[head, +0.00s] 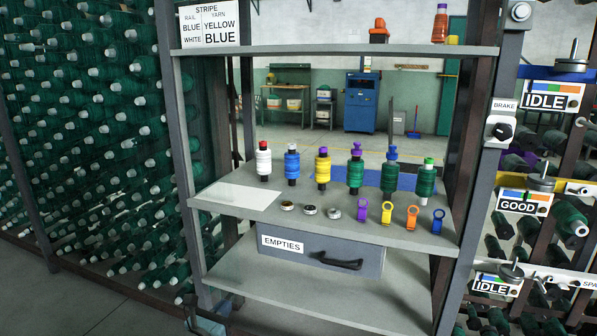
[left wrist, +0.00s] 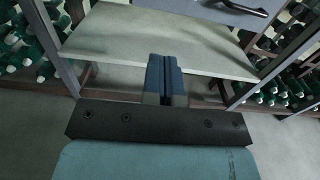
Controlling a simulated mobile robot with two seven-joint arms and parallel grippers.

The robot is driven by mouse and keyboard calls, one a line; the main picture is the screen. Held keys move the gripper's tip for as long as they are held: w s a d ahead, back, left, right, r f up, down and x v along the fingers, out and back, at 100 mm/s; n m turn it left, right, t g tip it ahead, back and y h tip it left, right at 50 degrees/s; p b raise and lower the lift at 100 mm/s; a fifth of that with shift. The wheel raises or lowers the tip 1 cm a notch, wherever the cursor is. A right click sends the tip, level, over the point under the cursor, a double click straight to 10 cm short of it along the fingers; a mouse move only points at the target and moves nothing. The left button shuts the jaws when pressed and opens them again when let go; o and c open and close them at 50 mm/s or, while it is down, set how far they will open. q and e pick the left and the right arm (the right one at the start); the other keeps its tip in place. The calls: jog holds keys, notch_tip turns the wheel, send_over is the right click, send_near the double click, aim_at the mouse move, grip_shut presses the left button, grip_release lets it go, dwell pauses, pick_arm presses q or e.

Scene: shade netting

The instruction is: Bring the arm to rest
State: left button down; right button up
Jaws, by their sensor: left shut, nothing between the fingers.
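My left gripper (head: 205,318) shows only in part at the bottom edge of the head view, low beside the left post of the shelf rack. In the left wrist view my left gripper (left wrist: 164,62) has its two blue fingers together, with nothing between them. The fingers point toward the rack's lower shelf (left wrist: 120,45). I cannot tell how far they are from it. My right gripper is in neither view.
The rack's middle shelf (head: 320,222) holds several yarn spools, small rings and coloured tags. Below it hangs a grey drawer (head: 310,255) marked EMPTIES. The lower shelf (head: 300,295) looks bare. A wall of green spools (head: 90,130) stands at left.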

pick_arm(q)
jog(key=a+f+m+y, duration=0.1)
jog(key=a, duration=0.9)
jog(key=s+d+n+g+h, duration=0.15)
jog(key=s+d+n, duration=0.25)
jog(key=s+n, duration=0.9)
jog(key=s+d+n+g+h, duration=0.15)
jog(key=s+d+n, duration=0.35)
jog(key=s+n, duration=0.8)
jog(key=s+d+r+n+g, duration=0.1)
jog(key=s+r+n, duration=0.2)
jog(key=s, duration=0.3)
jog(key=s+d+r+n, duration=0.1)
jog(key=s+r+n, duration=0.2)
jog(key=s+n, duration=0.15)
jog(key=w+d+r+n+t, duration=0.3)
jog(key=d+r+n, duration=0.1)
jog(key=d, duration=0.1)
jog(key=s+a+r+g+y+p, duration=0.4)
jog(key=r+p, duration=0.5)
jog(key=p, duration=2.5)
jog(key=shift+s+a+r+g+y+p, duration=0.3)
jog(key=shift+a+g+y, duration=0.2)
jog(key=shift+a, duration=0.9)
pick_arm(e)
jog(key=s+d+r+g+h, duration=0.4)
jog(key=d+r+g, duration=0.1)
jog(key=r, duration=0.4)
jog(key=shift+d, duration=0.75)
